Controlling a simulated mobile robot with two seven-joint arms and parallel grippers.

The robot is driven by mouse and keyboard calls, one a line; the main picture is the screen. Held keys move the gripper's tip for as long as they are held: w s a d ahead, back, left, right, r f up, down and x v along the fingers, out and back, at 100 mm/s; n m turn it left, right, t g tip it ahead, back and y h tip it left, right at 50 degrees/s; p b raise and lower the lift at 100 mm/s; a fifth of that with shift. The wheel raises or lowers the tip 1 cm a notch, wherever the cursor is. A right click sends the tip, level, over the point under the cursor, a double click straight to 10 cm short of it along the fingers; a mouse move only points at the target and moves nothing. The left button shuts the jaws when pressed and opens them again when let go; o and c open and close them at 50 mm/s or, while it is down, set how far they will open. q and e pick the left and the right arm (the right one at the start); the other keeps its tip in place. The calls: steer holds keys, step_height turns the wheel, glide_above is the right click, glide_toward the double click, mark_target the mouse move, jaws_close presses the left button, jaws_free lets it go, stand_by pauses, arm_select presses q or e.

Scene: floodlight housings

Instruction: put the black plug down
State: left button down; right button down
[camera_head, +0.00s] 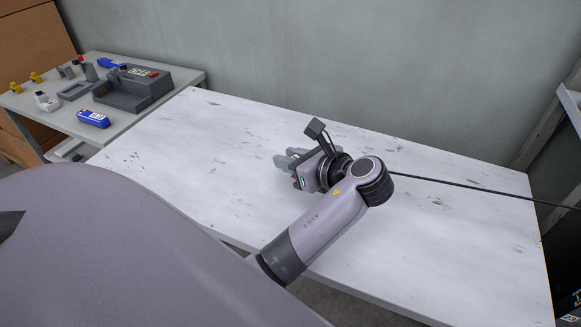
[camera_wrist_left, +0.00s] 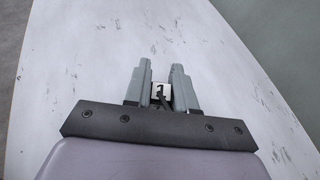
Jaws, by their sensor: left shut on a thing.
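My left gripper (camera_head: 285,160) is low over the white table (camera_head: 450,235), its fingers pointing left in the head view. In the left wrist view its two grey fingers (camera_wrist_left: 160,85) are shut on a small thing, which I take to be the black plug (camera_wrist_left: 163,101). Only a dark piece of it shows, with a pale patch by it; the fingers hide most of it. In the head view the plug is hidden by the gripper. A black cable (camera_head: 480,187) runs from behind my left wrist to the right edge. My right gripper is not in view.
The tabletop around the gripper is clear. A grey side table (camera_head: 150,123) at the upper left holds a dark grey fixture (camera_head: 133,92), blue-and-white items (camera_head: 93,119) and small yellow parts (camera_head: 36,77). A grey wall (camera_head: 400,70) stands behind. A dark shelf is at the right edge.

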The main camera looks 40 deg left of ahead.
arm_select(q)
steer(key=shift+f, duration=0.9)
steer(key=c, duration=0.9)
jaws_free()
steer(key=shift+f, duration=0.15)
steer(key=shift+c, duration=0.2)
